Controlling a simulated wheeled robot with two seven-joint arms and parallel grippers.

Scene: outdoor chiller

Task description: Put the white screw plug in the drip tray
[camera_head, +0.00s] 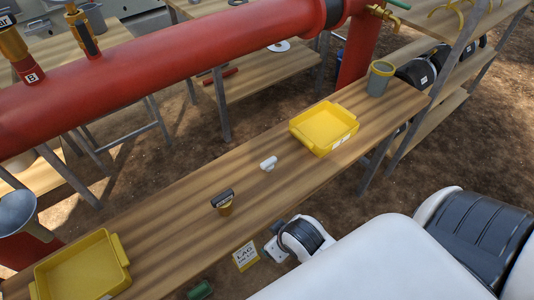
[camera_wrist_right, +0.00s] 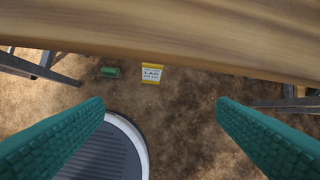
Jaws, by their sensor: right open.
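The white screw plug (camera_head: 268,163) lies on the wooden bench (camera_head: 175,205), a little left of a yellow tray (camera_head: 347,137). A second yellow tray (camera_head: 124,276) sits at the bench's near left end. I cannot tell which one is the drip tray. In the right wrist view, my right gripper (camera_wrist_right: 160,102) shows two teal fingers spread wide with nothing between them. It is below the bench edge (camera_wrist_right: 180,58), over the ground. The plug is not in that view. My left gripper is not in view.
A small brown and black labelled piece (camera_head: 223,202) stands left of the plug. A red pipe (camera_head: 190,65) runs above and behind the bench. A yellow-edged sign (camera_head: 245,256) and green item (camera_head: 200,290) lie on the ground.

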